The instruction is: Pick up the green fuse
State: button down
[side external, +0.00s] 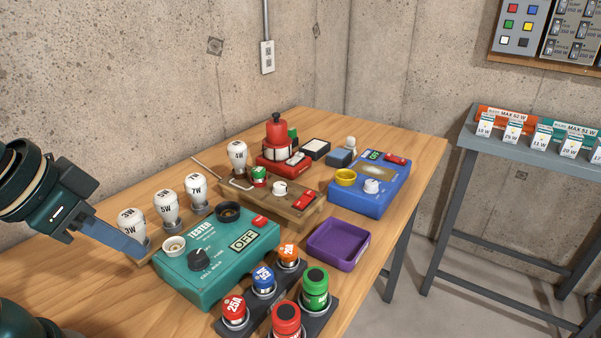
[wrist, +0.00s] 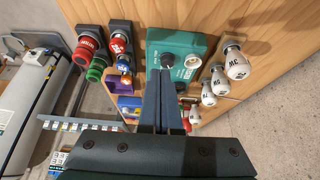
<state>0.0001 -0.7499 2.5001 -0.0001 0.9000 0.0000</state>
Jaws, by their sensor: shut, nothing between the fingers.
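The green fuse (side external: 314,287) stands upright with a dark top in the dark fuse rack (side external: 262,321) at the front of the table. It also shows in the wrist view (wrist: 96,69), left of the fingers. My gripper (side external: 143,253) is shut and empty, beside the teal tester's left end and in front of the 3W bulb, well left of the green fuse. In the wrist view the closed fingers (wrist: 168,78) point toward the tester.
The teal tester (side external: 216,284) lies between my gripper and the rack. Several white bulbs (side external: 166,205) stand behind it. Red fuses (side external: 286,321), a blue fuse (side external: 263,281) and an orange fuse (side external: 288,256) crowd the rack. An empty purple tray (side external: 338,244) is behind the rack.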

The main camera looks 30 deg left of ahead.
dwell(0.4)
jog(key=shift+c, duration=1.9)
grip_release()
jog(key=shift+w, duration=0.1)
jog(key=w+r+n+t, duration=0.2)
jog(key=w+r+t, duration=0.3)
jog(key=w, duration=0.6)
jog(key=w+r+n+t, duration=0.1)
jog(key=w+r+t, duration=0.2)
jog(key=w+r, duration=0.6)
jog(key=n+g+y, duration=0.2)
jog(key=n+y, duration=0.2)
jog(key=y, duration=0.3)
send_over(258, 171)
jog(key=s+d, duration=0.2)
jog(key=s, duration=0.2)
notch_tip(258, 171, down, 14)
jog(key=shift+g, duration=0.7)
jog(key=f, duration=0.7)
jog(key=shift+d+f, duration=0.25)
jog(key=shift+f, duration=0.05)
jog(key=shift+x, duration=2.4)
